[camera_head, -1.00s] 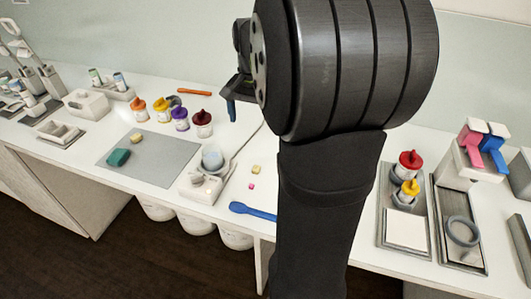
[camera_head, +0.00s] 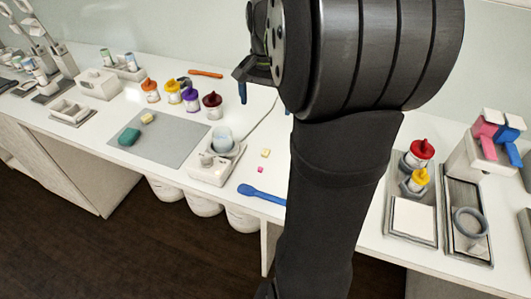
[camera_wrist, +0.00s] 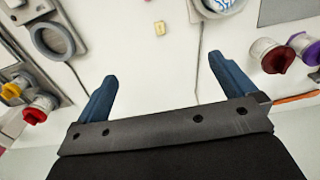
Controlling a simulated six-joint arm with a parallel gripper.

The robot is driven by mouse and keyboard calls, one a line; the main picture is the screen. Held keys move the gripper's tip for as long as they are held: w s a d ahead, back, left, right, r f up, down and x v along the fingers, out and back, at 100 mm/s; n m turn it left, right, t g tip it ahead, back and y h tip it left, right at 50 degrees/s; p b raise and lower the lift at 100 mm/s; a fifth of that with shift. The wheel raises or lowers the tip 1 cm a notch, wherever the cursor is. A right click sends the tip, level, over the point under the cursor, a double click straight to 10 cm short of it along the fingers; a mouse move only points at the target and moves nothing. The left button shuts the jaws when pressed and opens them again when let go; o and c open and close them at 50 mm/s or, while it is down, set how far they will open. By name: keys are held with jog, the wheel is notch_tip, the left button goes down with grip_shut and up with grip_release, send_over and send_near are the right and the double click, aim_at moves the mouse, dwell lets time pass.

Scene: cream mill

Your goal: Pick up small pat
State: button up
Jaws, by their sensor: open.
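A small pale yellow pat (camera_head: 265,153) lies on the white counter, with a smaller pink piece (camera_head: 260,169) just in front of it. In the wrist view the yellow pat (camera_wrist: 160,27) lies beyond and between my fingertips, and the pink piece is cut by the top edge.
A white device with a round cup (camera_head: 221,141) stands left of the pat, and a blue spoon (camera_head: 262,194) lies in front. Several coloured-lid jars (camera_head: 191,100) stand behind. Right of my arm are a tray (camera_head: 411,240) and a grey ring (camera_head: 469,224).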

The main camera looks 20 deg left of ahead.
jog(key=c, duration=1.1)
jog(key=m, duration=1.8)
send_over(266, 155)
jog(key=f, duration=1.1)
jog(key=shift+s+a+f, duration=0.15)
jog(key=shift+s+f, duration=0.1)
jog(key=shift+f, duration=0.1)
jog(key=shift+w+f, duration=0.15)
jog(key=shift+f, duration=1.3)
jog(key=shift+w+f, duration=0.1)
jog(key=shift+f, duration=1.35)
